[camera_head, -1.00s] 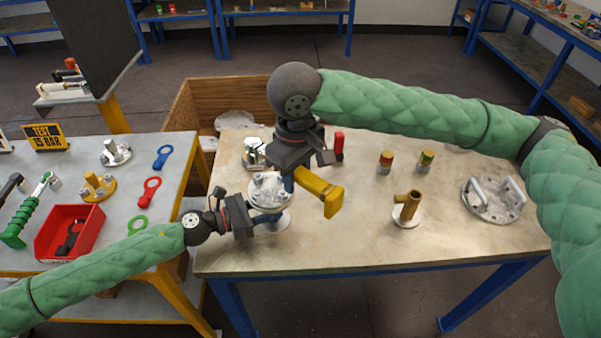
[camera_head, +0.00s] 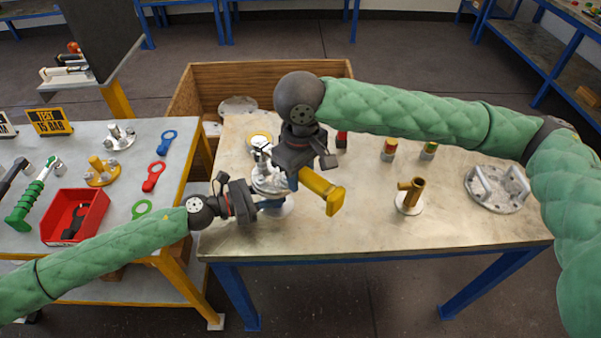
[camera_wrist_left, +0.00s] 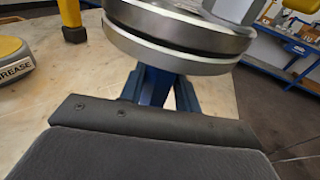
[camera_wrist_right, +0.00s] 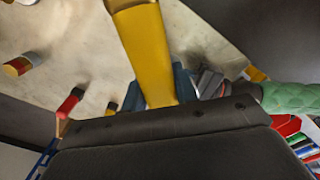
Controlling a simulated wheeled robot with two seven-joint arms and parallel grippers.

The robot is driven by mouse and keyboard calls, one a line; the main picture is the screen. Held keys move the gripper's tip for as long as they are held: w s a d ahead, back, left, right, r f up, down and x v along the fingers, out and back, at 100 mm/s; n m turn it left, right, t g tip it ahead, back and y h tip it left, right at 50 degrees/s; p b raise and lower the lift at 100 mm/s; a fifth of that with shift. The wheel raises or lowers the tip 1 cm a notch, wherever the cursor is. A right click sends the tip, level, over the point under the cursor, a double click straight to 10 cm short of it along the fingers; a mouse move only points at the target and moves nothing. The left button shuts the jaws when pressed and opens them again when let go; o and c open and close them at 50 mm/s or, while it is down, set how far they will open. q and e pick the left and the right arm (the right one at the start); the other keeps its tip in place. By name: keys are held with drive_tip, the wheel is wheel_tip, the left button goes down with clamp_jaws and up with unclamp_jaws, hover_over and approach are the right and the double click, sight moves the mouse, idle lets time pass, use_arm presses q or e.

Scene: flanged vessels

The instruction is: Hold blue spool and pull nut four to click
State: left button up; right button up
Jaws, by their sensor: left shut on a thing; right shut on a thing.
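The spool's pale metal upper flange (camera_head: 268,182) stands near the left end of the middle table; its thick rim shows large in the left wrist view (camera_wrist_left: 175,45). My left gripper (camera_head: 268,204) is shut on the spool below that flange, from the left; the spool's body is mostly hidden. My right gripper (camera_head: 297,180) is shut on a yellow tool (camera_head: 322,190), just right of and above the flange. The tool also shows in the right wrist view (camera_wrist_right: 147,50). Its working end and the nuts near it are hidden by my right gripper, so I cannot tell which nut it meets.
A grease tin (camera_wrist_left: 12,65) stands behind the spool. A brass pipe piece (camera_head: 411,195) and a two-handled metal plate (camera_head: 497,187) are to the right. Small red-topped and green-topped pieces stand behind. The left table holds a red bin (camera_head: 75,217). The table's front middle is clear.

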drive_tip(key=shift+f, duration=1.15)
drive_tip(key=shift+m, duration=0.8)
drive_tip(key=shift+s+a+r, duration=0.2)
drive_tip(key=shift+r, duration=0.65)
drive_tip(key=shift+s+a+r, duration=0.15)
drive_tip(key=shift+a+r, duration=0.05)
drive_tip(key=shift+r, duration=0.6)
drive_tip(key=shift+s+a+r, duration=0.2)
drive_tip(key=shift+r, duration=0.65)
use_arm(q)
drive_tip(key=o, duration=1)
drive_tip(key=shift+a, duration=0.1)
drive_tip(key=shift+v, duration=5.95)
